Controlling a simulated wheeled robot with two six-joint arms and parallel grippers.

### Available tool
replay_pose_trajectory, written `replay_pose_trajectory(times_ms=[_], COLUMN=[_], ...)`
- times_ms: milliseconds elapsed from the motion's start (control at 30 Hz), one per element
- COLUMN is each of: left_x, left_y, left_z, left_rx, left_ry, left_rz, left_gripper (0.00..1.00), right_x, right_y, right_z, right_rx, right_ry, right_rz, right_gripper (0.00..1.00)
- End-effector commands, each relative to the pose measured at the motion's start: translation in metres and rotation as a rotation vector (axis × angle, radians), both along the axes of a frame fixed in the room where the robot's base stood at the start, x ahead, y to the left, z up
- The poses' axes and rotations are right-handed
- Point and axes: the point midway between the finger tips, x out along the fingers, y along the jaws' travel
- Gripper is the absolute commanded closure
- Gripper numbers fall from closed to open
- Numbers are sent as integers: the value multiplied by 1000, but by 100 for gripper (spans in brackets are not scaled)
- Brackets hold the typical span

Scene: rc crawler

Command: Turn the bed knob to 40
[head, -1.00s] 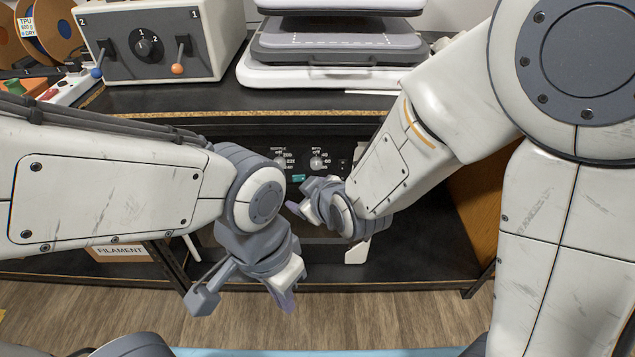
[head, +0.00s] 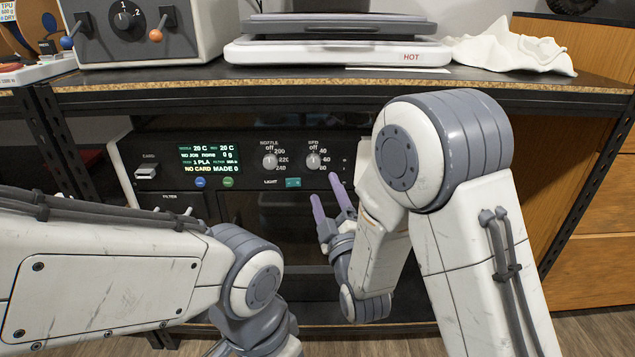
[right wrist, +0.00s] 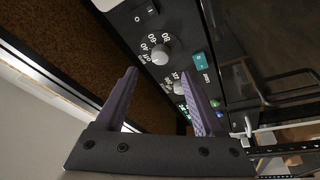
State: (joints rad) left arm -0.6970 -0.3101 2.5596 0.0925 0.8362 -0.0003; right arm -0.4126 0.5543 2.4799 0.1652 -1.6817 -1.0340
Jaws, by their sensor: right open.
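The bed knob (head: 314,161) is a round grey knob on the printer's dark front panel, under the "BED" label with off, 40, 60 and 80 around it. Its pale mark appears to point up toward off. In the right wrist view the bed knob (right wrist: 160,54) shows ahead, between the finger lines and beyond the tips. My right gripper (head: 326,187) is open and empty, its purple fingers pointing up just below the knob and apart from it. The fingers also show in the right wrist view (right wrist: 158,74). My left gripper's fingers are below the picture's edge.
The nozzle knob (head: 270,161) sits just left of the bed knob. A teal light switch (head: 293,183) is below them, and a lit display (head: 209,158) is further left. The shelf edge (head: 330,87) overhangs above the panel. A heat press marked HOT (head: 340,52) stands on it.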

Motion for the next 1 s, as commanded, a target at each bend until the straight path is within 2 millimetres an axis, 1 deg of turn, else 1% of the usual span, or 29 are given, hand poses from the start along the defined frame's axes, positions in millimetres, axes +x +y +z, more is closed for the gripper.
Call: replay_pose_trajectory(times_ms=[33, 200, 300, 400, 567, 800, 867, 900, 967, 1000], left_x=[0, 0, 0, 0, 0, 0, 0, 0, 0, 0], left_y=[0, 0, 0, 0, 0, 0, 0, 0, 0, 0], left_z=[-3, -6, -8, -9, -10, -9, -9, -9, -9, -9], left_rx=[1, 0, 0, 0, 0, 0, 1, 1, 1, 1], left_ry=[1, 0, 0, 0, 0, 0, 1, 1, 1, 1], left_rz=[0, 0, 0, 0, 0, 0, 0, 0, 0, 0], left_gripper=[100, 100, 100, 100, 100, 100, 100, 100, 100, 100], right_x=[11, 43, 57, 67, 74, 74, 74, 74, 74, 74], right_y=[2, 10, 14, 17, 18, 19, 19, 19, 19, 19], right_z=[2, 9, 12, 14, 16, 16, 16, 16, 16, 16], right_rx=[3, 2, 1, 1, 1, 0, 0, 0, 0, 0], right_ry=[-6, -4, -1, 0, 1, 2, 2, 2, 2, 2], right_rz=[-1, -1, 0, 0, 1, 1, 1, 1, 1, 1], right_gripper=[30, 30, 30, 30, 30, 30, 53, 68, 91, 100])
